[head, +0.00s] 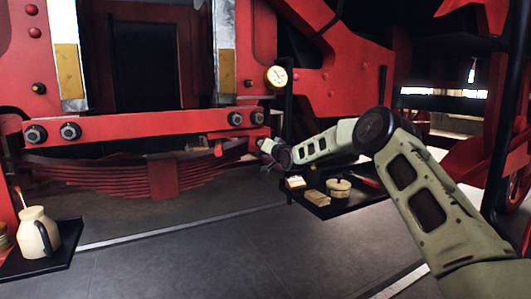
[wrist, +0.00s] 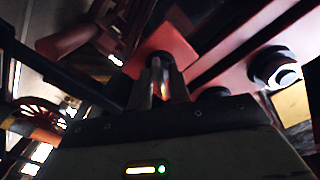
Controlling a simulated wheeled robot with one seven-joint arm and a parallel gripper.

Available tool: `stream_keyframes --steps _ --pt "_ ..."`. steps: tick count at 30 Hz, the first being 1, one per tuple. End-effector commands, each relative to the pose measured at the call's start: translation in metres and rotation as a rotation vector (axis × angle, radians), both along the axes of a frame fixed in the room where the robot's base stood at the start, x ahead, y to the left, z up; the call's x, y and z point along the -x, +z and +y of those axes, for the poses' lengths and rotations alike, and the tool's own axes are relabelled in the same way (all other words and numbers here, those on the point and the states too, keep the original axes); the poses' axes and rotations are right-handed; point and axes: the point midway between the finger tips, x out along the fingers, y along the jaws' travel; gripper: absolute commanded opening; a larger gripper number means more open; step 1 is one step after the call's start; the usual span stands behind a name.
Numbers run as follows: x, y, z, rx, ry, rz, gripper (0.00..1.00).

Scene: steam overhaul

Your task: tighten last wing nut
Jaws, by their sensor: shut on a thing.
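My gripper (head: 264,144) is at the right end of the red spring beam, below the gauge, at the end of my outstretched pale green arm. In the wrist view its two fingers (wrist: 160,85) point at a red bracket (wrist: 165,50) and are closed on a small shiny piece between them. This piece sits where the wing nut would be, but its wings are mostly hidden by the fingers. In the head view the wing nut is too small and covered to make out.
A black tray (head: 340,210) below my arm holds a tin (head: 339,188) and small blocks (head: 316,198). A round gauge (head: 277,77) is just above my gripper. Another tray (head: 30,265) with a cream jug (head: 37,233) is at left. The floor between is clear.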

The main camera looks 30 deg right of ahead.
Motion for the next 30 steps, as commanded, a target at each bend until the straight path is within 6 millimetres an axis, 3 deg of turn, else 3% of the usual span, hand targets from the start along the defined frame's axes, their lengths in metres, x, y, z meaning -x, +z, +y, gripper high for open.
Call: stream_keyframes --steps 21,30 --pt "0.0003 -0.0028 -0.0005 -0.673 -0.001 0.01 0.0" --pt "0.0002 0.0004 0.0002 -0.861 -0.001 0.013 0.0"
